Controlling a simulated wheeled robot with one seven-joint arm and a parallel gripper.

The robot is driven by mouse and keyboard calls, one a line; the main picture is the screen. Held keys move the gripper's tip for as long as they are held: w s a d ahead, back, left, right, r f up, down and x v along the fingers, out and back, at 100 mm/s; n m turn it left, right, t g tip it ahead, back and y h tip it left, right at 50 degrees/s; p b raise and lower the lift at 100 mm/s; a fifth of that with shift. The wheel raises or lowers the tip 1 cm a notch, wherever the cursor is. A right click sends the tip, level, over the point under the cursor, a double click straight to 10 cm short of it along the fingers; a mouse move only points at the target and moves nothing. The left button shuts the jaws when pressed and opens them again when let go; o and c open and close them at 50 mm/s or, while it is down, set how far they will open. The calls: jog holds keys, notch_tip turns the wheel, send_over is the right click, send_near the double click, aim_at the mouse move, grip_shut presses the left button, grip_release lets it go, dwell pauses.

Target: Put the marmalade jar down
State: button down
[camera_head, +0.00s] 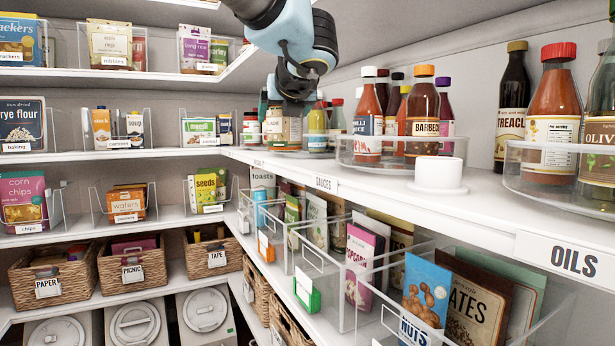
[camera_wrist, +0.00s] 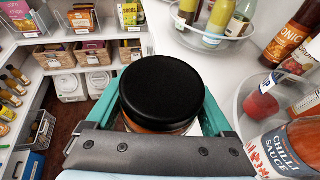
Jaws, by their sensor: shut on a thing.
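The marmalade jar (camera_wrist: 160,92) has a wide black lid and shows a strip of orange at its lower edge in the wrist view. My gripper (camera_wrist: 161,100) has its teal fingers on both sides of the jar, shut on it. In the head view my gripper (camera_head: 287,108) is at the far part of the upper right shelf (camera_head: 480,205), pointing down among jars and bottles. Labels and glass overlap there, and I cannot tell whether the jar's base touches the shelf.
A clear turntable of sauce bottles (camera_head: 400,150) stands to the right of my gripper, with a white cylinder (camera_head: 440,172) in front. Another clear turntable (camera_wrist: 215,38) with bottles lies beyond the jar. White shelf surface between the turntables is bare.

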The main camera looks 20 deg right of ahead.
jog(key=w+d+f+p, duration=0.1)
jog(key=w+d+p, duration=0.1)
jog(key=w+d, duration=0.2)
jog(key=w+d+f+p, duration=0.1)
jog(key=w+d+p, duration=0.1)
jog(key=w+d, duration=0.2)
jog(key=w+d+f+p, duration=0.1)
jog(key=w+d+p, duration=0.1)
jog(key=w+d, duration=0.2)
jog(key=shift+w, duration=1)
jog(key=shift+f, duration=0.35)
jog(key=shift+f, duration=0.1)
jog(key=shift+f, duration=0.15)
grip_release()
jog(key=shift+s+r, duration=0.2)
jog(key=b+v, duration=0.2)
jog(key=v, duration=0.5)
